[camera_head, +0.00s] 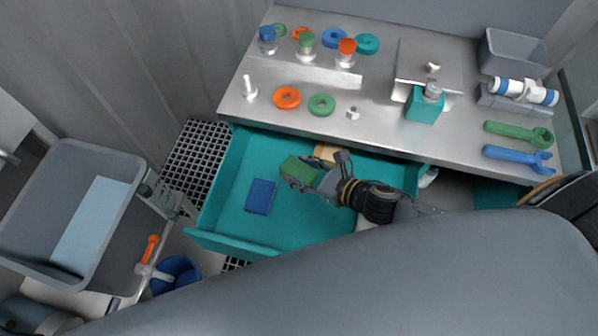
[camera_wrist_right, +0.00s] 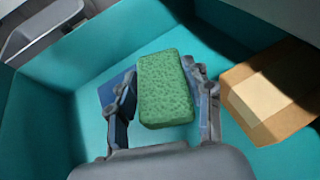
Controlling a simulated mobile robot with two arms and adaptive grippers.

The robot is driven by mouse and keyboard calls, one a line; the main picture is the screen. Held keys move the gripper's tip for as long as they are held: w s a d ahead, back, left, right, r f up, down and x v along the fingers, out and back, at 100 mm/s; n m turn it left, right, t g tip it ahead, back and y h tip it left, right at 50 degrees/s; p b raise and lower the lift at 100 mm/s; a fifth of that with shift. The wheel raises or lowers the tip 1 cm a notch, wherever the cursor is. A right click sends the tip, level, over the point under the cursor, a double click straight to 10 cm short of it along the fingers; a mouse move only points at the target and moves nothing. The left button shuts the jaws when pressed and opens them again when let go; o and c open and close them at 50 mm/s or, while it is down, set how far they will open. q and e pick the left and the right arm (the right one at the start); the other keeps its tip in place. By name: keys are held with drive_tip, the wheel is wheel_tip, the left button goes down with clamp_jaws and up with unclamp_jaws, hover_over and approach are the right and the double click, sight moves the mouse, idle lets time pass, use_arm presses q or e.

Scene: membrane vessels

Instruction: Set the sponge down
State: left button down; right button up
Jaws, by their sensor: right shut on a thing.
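The green sponge (camera_head: 298,170) is held in my right gripper (camera_head: 304,176), over the open teal drawer (camera_head: 226,222) in the head view. In the right wrist view the sponge (camera_wrist_right: 165,90) sits between the two fingers of the right gripper (camera_wrist_right: 162,98), which are shut on its sides. The drawer floor shows beneath it; I cannot tell the exact gap. My left gripper does not show in either view.
A blue block (camera_head: 260,196) lies in the drawer left of the sponge. A tan box (camera_wrist_right: 270,92) lies in the drawer on the other side. The steel worktop (camera_head: 390,130) above holds rings, vessels and wrenches. Free drawer floor lies around the blue block.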

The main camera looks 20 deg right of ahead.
sight(299, 174)
drive_tip(key=shift+w+d+f, duration=0.1)
drive_tip(key=shift+w+f, duration=0.85)
drive_tip(key=shift+f, duration=1.8)
drive_tip(key=shift+f, duration=0.1)
drive_tip(key=o, duration=0.7)
drive_tip(key=shift+c, duration=0.2)
drive_tip(key=shift+r, duration=0.2)
drive_tip(key=b+v, duration=0.1)
drive_tip(key=v, duration=1)
drive_tip(key=shift+d+f, duration=0.1)
drive_tip(key=shift+f, duration=0.1)
drive_tip(key=shift+s+d+r, duration=0.2)
drive_tip(key=shift+s+r, duration=0.05)
drive_tip(key=shift+s, duration=0.1)
